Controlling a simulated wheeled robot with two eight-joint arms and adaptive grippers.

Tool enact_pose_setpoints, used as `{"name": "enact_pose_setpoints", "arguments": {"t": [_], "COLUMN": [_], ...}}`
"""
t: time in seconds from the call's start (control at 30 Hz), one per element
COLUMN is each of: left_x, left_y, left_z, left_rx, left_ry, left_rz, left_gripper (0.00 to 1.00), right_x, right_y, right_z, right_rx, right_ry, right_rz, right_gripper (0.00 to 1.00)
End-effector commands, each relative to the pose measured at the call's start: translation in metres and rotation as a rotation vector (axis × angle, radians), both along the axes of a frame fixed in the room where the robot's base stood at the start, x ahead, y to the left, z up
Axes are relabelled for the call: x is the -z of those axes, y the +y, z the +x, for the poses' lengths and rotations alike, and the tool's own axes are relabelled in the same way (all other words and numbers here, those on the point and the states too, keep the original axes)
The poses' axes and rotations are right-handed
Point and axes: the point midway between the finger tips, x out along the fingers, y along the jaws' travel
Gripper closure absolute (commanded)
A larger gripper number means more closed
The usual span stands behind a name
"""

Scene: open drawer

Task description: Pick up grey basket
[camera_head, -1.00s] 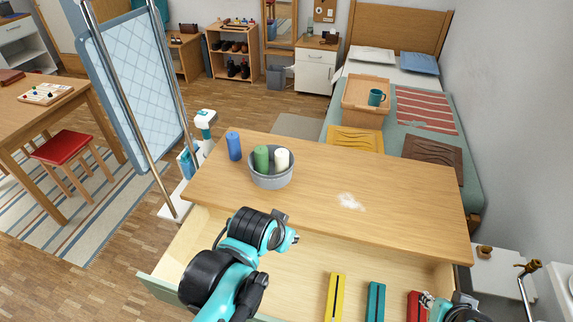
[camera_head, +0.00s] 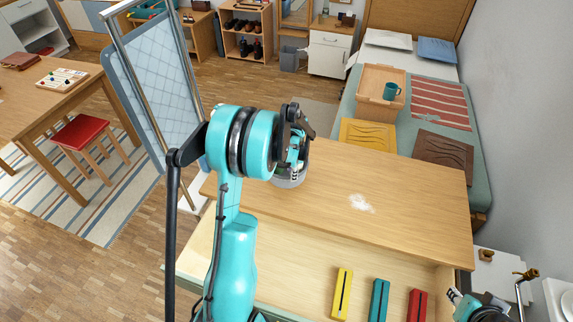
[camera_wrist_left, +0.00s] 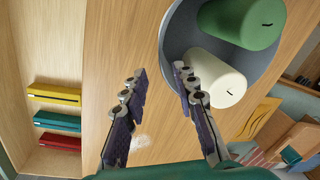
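The grey basket (camera_head: 290,181) stands on the wooden tabletop (camera_head: 400,190), mostly hidden behind my left arm in the head view. In the left wrist view the basket (camera_wrist_left: 172,38) holds a green candle (camera_wrist_left: 240,18) and a white candle (camera_wrist_left: 215,80). My left gripper (camera_head: 297,152) is at the basket. In the wrist view the left gripper (camera_wrist_left: 159,70) is open and empty between its fingers. One fingertip overlaps the basket's rim beside the white candle, the other is over bare wood. Contact cannot be told. My right gripper (camera_head: 455,296) is low at the right, its fingers unclear.
The open drawer (camera_head: 290,252) below the tabletop holds yellow (camera_head: 342,293), teal (camera_head: 378,300) and red (camera_head: 417,305) blocks. A white patch (camera_head: 361,203) lies on the tabletop, otherwise clear to the right.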

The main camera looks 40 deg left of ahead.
Motion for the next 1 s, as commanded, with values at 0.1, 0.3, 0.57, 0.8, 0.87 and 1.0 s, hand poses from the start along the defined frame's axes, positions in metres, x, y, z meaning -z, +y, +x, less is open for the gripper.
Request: {"name": "enact_pose_setpoints", "arguments": {"t": [0.1,0.3,0.57,0.8,0.87,1.0], "left_x": [0.012,0.037,0.066,0.092,0.092,0.091], "left_y": [0.009,0.013,0.015,0.018,0.018,0.018], "left_z": [0.001,0.003,0.004,0.006,0.006,0.006], "left_rx": [0.023,0.031,0.03,0.03,0.029,0.029], "left_ry": [0.02,0.025,0.024,0.024,0.024,0.024], "left_rz": [-0.001,-0.002,-0.002,-0.002,-0.002,-0.002], "left_gripper": [0.72,0.72,0.72,0.72,0.72,0.77], "right_x": [-0.004,0.004,0.017,0.027,0.026,0.025], "right_y": [0.0,0.0,0.0,0.0,0.0,0.0], "right_z": [0.0,0.0,0.0,0.0,0.0,0.0], "right_rx": [0.0,0.0,0.0,0.0,0.0,0.0], "right_ry": [0.0,0.0,0.0,0.0,0.0,0.0], "right_rz": [0.0,0.0,0.0,0.0,0.0,0.0], "right_gripper": [0.71,0.71,0.71,0.71,0.71,0.71]}}
